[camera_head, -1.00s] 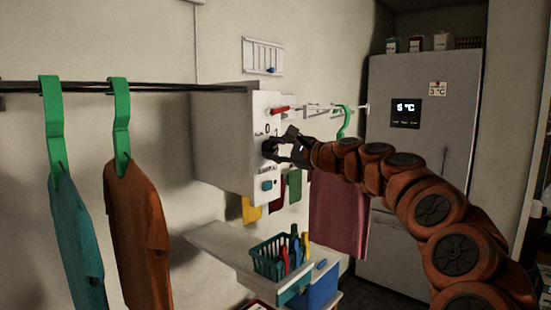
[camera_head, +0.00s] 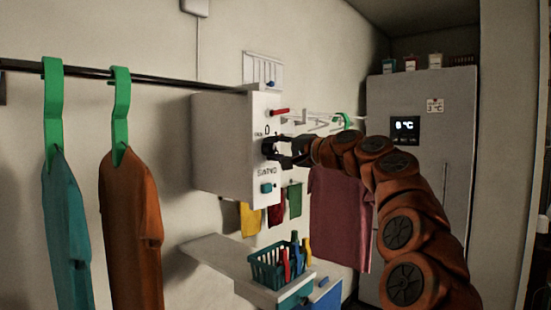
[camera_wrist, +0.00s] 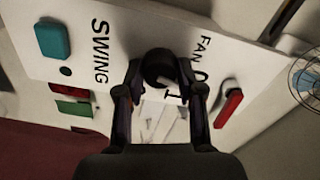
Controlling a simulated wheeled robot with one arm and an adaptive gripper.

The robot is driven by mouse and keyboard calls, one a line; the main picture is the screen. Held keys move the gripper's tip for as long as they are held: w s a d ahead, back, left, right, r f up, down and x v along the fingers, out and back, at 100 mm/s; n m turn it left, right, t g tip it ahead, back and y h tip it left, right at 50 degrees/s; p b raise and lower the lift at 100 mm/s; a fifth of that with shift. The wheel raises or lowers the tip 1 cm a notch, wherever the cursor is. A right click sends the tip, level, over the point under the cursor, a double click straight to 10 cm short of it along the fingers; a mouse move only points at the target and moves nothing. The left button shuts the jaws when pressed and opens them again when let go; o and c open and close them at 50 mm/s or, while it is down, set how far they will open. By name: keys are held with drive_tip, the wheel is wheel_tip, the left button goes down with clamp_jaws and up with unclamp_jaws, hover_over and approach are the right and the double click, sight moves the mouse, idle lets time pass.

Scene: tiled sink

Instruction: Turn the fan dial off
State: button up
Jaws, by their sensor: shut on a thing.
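The fan dial is a round black knob (camera_wrist: 158,66) on the white face of a wall box (camera_head: 262,112), beside the printed word FAN and a 0. It also shows in the head view (camera_head: 267,147). My gripper (camera_wrist: 163,82) is shut on the dial, with one dark finger on each side of it. In the head view my gripper (camera_head: 275,150) reaches the box from the right. The fingers hide part of the dial's rim and some markings, so I cannot tell its exact setting.
A teal button (camera_head: 266,188) lies below the dial, by SWING, and a red lever (camera_head: 278,112) above it. Shirts hang on a rail (camera_head: 150,82) at left. A basket with pegs (camera_head: 268,272) stands on a shelf below. A fridge (camera_head: 440,175) is at right.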

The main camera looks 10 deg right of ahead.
drive_tip(key=shift+f+n+b, duration=0.1)
drive_tip(key=shift+n+b, duration=0.45)
drive_tip(key=shift+n, duration=0.65)
drive_tip(key=o, duration=1.2)
drive_tip(key=shift+c, duration=0.2)
drive_tip(key=shift+s, duration=0.1)
drive_tip(key=v, duration=1.2)
